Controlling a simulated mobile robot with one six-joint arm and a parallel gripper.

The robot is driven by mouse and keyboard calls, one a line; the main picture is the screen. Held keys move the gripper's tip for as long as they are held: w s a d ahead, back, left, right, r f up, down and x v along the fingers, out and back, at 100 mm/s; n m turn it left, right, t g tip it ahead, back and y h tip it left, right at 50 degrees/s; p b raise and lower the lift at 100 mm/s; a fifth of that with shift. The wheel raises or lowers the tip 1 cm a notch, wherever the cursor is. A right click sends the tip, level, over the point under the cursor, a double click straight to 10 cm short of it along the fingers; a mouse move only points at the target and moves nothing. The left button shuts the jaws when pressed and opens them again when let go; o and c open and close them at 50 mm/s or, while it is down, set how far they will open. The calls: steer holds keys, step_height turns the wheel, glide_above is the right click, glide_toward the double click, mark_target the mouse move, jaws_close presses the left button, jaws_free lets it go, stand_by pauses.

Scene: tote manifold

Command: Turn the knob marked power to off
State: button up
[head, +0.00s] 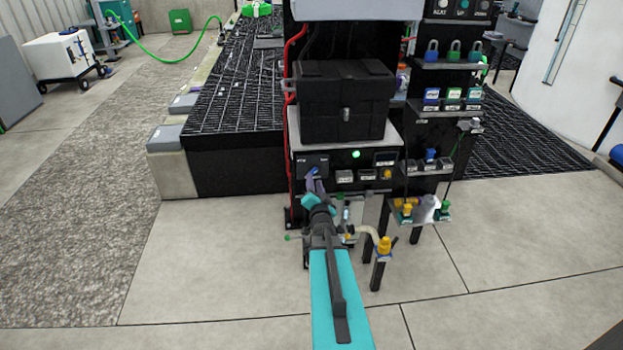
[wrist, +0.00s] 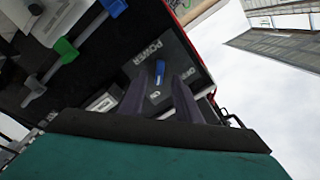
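The power knob is a small blue lever (wrist: 160,70) on a dark grey plate (wrist: 146,72) lettered POWER and OFF in the wrist view. In the head view the plate (head: 306,161) is at the upper left of the cabinet front, with the knob partly hidden by my gripper. My gripper (wrist: 160,80) has its two dark fingers apart, pointing at the plate, one on each side of the knob. I see a gap between each finger and the knob; how deep the fingertips reach is unclear. In the head view my gripper (head: 314,183) is right at the plate.
A black case (head: 345,100) sits on the cabinet, above a lit green lamp (head: 356,154). Labelled blocks and a yellow knob (head: 387,174) are to the right. Shelves with padlocks (head: 454,50) stand further right. A yellow-topped post (head: 384,246) stands near my arm. Open floor lies left.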

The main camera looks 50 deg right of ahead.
mark_target(313, 171)
steer(key=shift+x, duration=1.9)
